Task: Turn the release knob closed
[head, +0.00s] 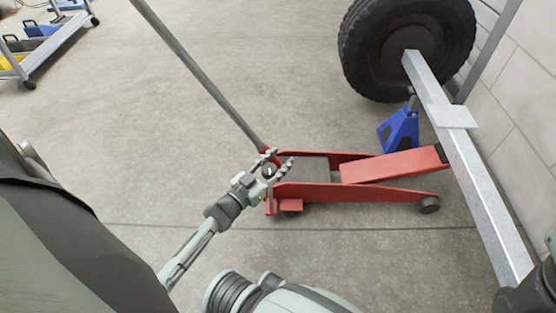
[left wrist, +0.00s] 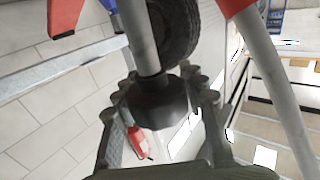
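The release knob (head: 268,171) is a small dark knob at the rear of the red floor jack (head: 390,165), near the foot of its long handle (head: 200,75). In the left wrist view the knob (left wrist: 160,103) is a dark, faceted piece on the end of a grey rod (left wrist: 141,40). My left gripper (head: 280,157) has its fingers spread on either side of the knob. In the left wrist view its fingers (left wrist: 160,90) flank the knob, with a narrow gap on the right; contact on the left is unclear. My right gripper is not in view.
A metal trailer beam (head: 465,155) runs along the right, with a blue jack stand (head: 399,130) and a large tire (head: 405,45) beside it. A wheeled cart (head: 50,45) stands at the far left. The floor left of the jack is clear.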

